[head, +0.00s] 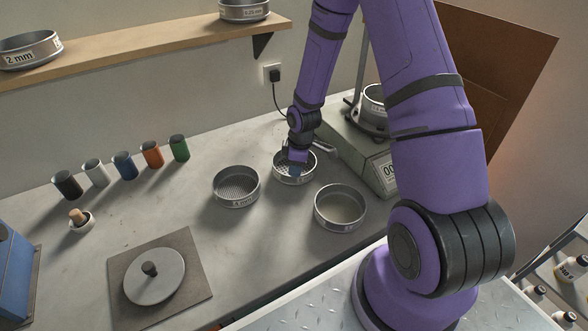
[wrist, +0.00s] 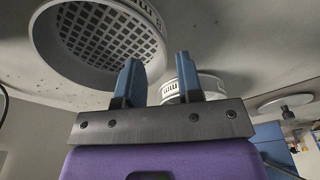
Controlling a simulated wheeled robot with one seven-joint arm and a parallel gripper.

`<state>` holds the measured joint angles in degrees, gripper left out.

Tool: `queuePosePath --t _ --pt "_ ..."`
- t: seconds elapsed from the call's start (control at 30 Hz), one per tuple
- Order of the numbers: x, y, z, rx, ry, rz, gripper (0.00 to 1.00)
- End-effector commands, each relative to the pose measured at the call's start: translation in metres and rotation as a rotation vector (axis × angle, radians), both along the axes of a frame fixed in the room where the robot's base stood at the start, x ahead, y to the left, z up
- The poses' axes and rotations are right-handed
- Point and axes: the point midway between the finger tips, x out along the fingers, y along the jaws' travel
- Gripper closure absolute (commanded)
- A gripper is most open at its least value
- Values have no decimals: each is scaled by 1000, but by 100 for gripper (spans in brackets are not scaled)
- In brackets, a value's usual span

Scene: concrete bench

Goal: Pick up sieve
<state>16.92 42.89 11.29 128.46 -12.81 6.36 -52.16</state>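Three round metal sieves stand on the concrete bench: a coarse-mesh sieve (head: 296,180) at the back, a finer sieve (head: 236,202) to its left, and a pale-meshed sieve (head: 340,222) in front. My gripper (head: 295,168) is over the coarse-mesh sieve, its blue fingertips partly hidden. In the wrist view, my gripper (wrist: 158,62) is open, with nothing held between its fingers. The coarse-mesh sieve (wrist: 110,38) fills the upper left, close to the left finger. Another labelled sieve (wrist: 205,82) shows behind the fingers. Whether a finger touches the coarse-mesh sieve I cannot tell.
A grey boxy device (head: 362,150) with a sieve (head: 374,100) on it stands right of my gripper. Several coloured cups (head: 123,166) line the back left. A round lid (head: 155,284) lies on a mat in front. A wooden shelf (head: 140,45) holds two more sieves.

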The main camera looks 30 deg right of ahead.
Motion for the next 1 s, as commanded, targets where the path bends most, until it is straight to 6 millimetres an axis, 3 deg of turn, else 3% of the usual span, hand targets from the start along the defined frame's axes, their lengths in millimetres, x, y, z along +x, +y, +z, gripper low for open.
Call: queuePosePath --t 0.3,0.67,0.8,1.0 --pt "3 8 -39 1 3 0 66" --pt "4 9 -46 0 0 0 66" --pt "3 9 -46 1 1 0 98" --pt "4 9 -46 0 0 0 100"
